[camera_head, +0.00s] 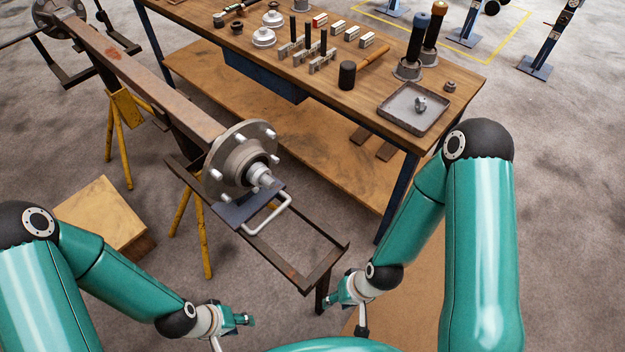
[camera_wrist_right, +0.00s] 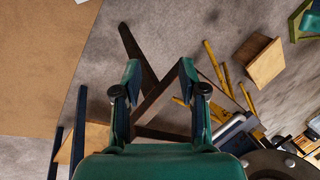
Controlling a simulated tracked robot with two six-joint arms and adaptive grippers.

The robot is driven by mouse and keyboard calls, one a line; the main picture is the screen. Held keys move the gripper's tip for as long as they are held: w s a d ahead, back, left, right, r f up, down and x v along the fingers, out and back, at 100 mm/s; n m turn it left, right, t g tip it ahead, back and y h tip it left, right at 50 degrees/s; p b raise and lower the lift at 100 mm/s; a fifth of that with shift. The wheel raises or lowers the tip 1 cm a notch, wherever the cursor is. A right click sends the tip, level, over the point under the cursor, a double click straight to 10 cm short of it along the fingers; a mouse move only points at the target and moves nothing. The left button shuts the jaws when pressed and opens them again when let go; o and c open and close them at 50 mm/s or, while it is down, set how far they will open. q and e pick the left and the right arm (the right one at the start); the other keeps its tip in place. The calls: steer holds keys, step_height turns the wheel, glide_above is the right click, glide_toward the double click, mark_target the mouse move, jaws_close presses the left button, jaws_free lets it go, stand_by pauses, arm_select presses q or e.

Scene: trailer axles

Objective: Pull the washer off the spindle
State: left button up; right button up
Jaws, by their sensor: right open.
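The spindle (camera_head: 262,176) sticks out of the middle of a grey wheel hub (camera_head: 238,168) with several studs, at the near end of the rusty axle. The washer is too small to make out apart from the spindle's end. My left gripper (camera_head: 246,319) is below the hub at the bottom of the head view, apart from it; its jaw gap is unclear. My right gripper (camera_head: 331,301) is open and empty, below and right of the hub. Its two spread fingers show in the right wrist view (camera_wrist_right: 160,72), with floor and a dark frame beyond them.
A blue-grey plate with a pale handle (camera_head: 268,214) sits just under the spindle. A rusty frame (camera_head: 318,262) extends toward me. The workbench (camera_head: 385,75) holds a metal tray (camera_head: 400,122) with a small metal part (camera_head: 420,104), a mallet (camera_head: 348,75) and other tools. Yellow stands (camera_head: 204,235) support the axle.

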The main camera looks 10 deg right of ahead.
steer(key=shift+d, duration=0.15)
steer(key=shift+o, duration=0.3)
steer(key=shift+o, duration=1.3)
steer(key=shift+w, duration=0.2)
steer(key=o, duration=0.5)
steer(key=shift+t, duration=0.9)
steer(key=w, duration=0.1)
steer(key=w+b, duration=0.1)
steer(key=w, duration=0.1)
steer(key=w+d+b, duration=0.1)
steer(key=shift+w+r, duration=0.2)
steer(key=shift+r, duration=0.2)
steer(key=n+t+y+b, duration=0.6)
steer(key=t+b, duration=0.2)
steer(key=b, duration=0.2)
glide_toward(272, 181)
steer(key=b+x, duration=0.2)
steer(key=x, duration=0.9)
steer(key=shift+w+a+f, duration=0.2)
steer(key=shift+a, duration=0.05)
